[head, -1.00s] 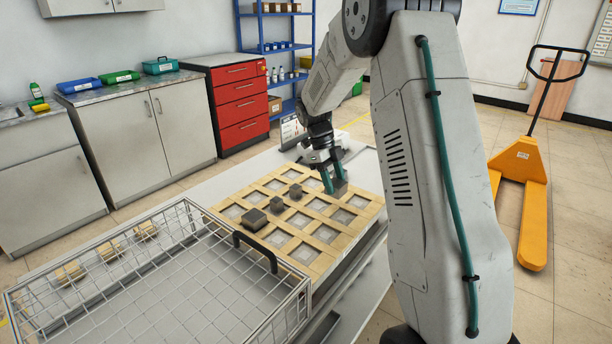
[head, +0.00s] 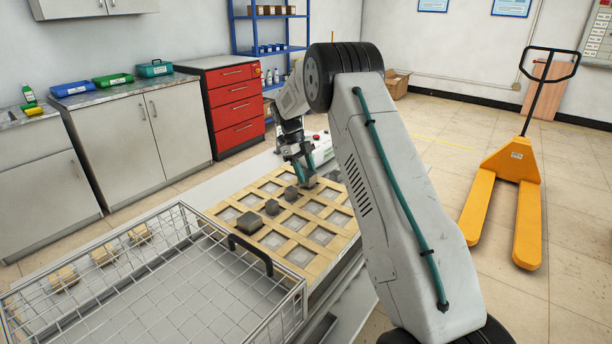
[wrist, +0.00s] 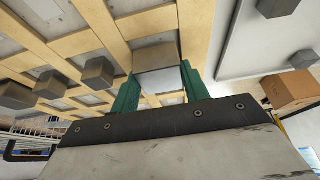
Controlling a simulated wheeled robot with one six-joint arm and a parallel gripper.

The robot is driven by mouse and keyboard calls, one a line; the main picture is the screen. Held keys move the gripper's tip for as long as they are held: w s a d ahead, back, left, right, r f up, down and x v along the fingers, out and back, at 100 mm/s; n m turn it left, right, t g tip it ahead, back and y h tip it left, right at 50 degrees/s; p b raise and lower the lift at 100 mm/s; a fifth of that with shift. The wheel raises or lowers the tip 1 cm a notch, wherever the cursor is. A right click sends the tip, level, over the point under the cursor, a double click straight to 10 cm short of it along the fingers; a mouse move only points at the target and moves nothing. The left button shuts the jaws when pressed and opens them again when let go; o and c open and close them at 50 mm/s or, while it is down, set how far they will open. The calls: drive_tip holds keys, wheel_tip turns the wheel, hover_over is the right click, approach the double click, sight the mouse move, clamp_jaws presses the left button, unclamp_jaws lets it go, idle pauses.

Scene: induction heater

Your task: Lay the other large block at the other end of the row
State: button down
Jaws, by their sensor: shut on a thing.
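My gripper (head: 303,172) is shut on a large grey block (head: 309,182) at the far end of the row. In the wrist view the held block (wrist: 155,56) sits between the green fingers (wrist: 158,88). It is low over the wooden grid (head: 336,231); I cannot tell whether it touches. The other large block (head: 251,221) lies at the near end of the row. Two smaller grey blocks, a nearer one (head: 271,207) and a farther one (head: 291,193), lie between. The blocks follow a diagonal line across the grid's pale cells.
A wire basket (head: 290,312) with a black handle stands at the near left, with several light blocks (head: 104,253) in it. A device with a red button (head: 316,137) is beyond the grid. A yellow pallet jack (head: 507,165) stands on the floor at right.

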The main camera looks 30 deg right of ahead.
drive_tip(key=shift+f, duration=0.6)
drive_tip(key=c, duration=0.7)
unclamp_jaws()
drive_tip(key=shift+f, duration=0.15)
